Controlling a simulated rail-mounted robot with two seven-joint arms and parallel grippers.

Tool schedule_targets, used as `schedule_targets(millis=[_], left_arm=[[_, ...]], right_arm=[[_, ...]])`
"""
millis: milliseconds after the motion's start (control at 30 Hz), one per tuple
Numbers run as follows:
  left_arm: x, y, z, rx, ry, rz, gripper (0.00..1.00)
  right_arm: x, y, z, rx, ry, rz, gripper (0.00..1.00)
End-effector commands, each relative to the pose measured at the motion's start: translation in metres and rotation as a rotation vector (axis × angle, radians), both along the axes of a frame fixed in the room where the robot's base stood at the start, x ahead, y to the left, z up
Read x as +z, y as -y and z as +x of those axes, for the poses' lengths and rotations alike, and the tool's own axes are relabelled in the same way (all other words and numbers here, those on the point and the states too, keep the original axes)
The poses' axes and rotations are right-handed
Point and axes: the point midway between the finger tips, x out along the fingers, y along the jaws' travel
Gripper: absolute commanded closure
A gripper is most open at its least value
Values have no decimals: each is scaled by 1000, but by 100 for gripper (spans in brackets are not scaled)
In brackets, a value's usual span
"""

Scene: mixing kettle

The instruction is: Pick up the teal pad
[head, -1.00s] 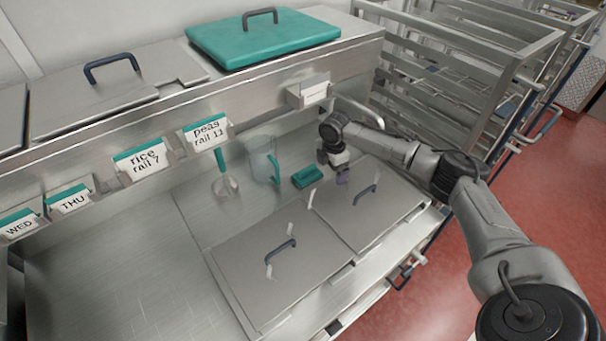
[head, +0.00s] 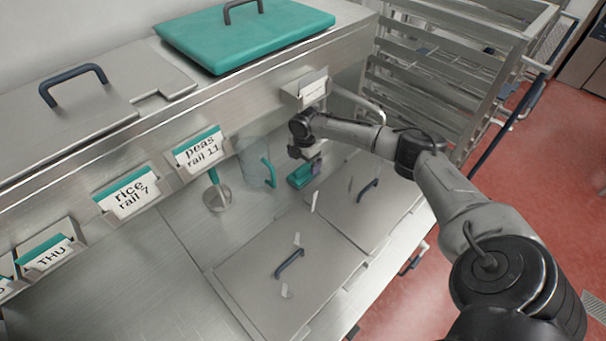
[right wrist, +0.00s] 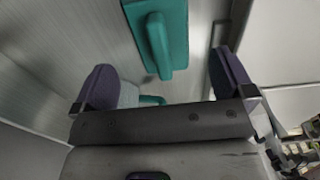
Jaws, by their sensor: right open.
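The teal pad (head: 298,178) lies on the steel counter, behind the flat steel lids and to the right of the clear jug. In the right wrist view the pad (right wrist: 180,22) shows at the top, with a raised teal grip along it. My right gripper (head: 315,167) is just above the pad and partly covers it in the head view. In the right wrist view the right gripper (right wrist: 165,80) is open, its purple-tipped fingers wide apart with nothing held between them. My left gripper is not in view.
A clear jug with a teal handle (head: 269,171) and a teal-handled tool (head: 216,192) stand left of the pad. Two steel lids with dark handles (head: 290,263) lie in front. Labelled card holders (head: 129,198) line the ledge. A large teal lid (head: 245,38) lies above.

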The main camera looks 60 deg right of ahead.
Motion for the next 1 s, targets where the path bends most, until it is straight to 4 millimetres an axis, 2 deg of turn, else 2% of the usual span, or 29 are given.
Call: schedule_targets(millis=[167, 533, 867, 1000], left_arm=[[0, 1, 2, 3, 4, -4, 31], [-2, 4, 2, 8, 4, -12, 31], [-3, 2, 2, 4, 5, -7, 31], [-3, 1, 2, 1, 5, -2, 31]], right_arm=[[-9, 0, -1, -1, -2, 0, 0], [-52, -2, -1, -2, -1, 0, 0], [-57, -1, -1, 0, -1, -1, 0], [-56, -1, -1, 0, -1, -1, 12]])
